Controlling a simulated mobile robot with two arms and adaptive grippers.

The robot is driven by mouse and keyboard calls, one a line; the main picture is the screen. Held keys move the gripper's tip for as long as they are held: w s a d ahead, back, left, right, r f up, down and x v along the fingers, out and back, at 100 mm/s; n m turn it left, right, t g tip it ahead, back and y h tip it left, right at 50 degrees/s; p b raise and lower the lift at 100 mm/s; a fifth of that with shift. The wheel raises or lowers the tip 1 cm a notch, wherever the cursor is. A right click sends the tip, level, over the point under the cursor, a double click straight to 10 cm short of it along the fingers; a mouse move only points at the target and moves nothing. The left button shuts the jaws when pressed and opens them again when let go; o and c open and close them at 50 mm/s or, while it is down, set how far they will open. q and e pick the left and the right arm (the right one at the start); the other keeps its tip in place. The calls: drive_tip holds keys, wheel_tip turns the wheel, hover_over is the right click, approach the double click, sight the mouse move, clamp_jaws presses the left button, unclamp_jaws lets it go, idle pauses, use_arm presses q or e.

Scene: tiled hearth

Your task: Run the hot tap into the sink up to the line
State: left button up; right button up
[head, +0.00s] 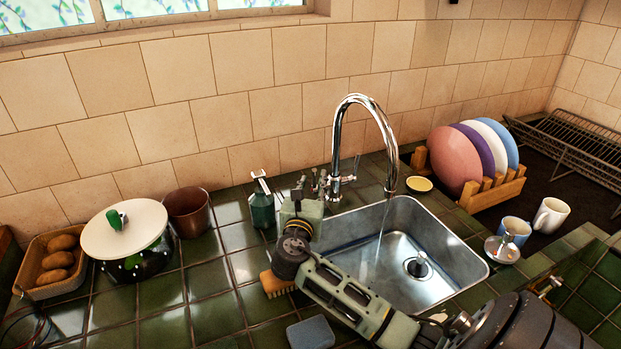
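The chrome tap (338,130) arches over the steel sink (455,240). A thin stream of water (382,232) falls from its spout into the basin. A dark-knobbed plug (419,265) sits at the drain. The water depth is hard to judge, and I cannot make out a line on the wall. My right gripper (311,189) is at the left side of the tap base, its arm crossing the sink's front left corner. Its fingertips are beside the tap's left side, which they partly hide; their grip is unclear. A lever (346,179) shows on the tap's right. My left gripper is out of view.
A green bottle (262,208), a brush (275,284) and a sponge (311,333) are near my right arm. A lidded pot (125,240) stands left. A plate rack (492,194), blue mug (515,229) and white mug (550,215) stand right of the sink.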

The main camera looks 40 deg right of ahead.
sight(314, 176)
drive_tip(key=shift+x, duration=1.95)
drive_tip(key=shift+w+a, duration=0.1)
drive_tip(key=shift+w, duration=0.05)
clamp_jaws()
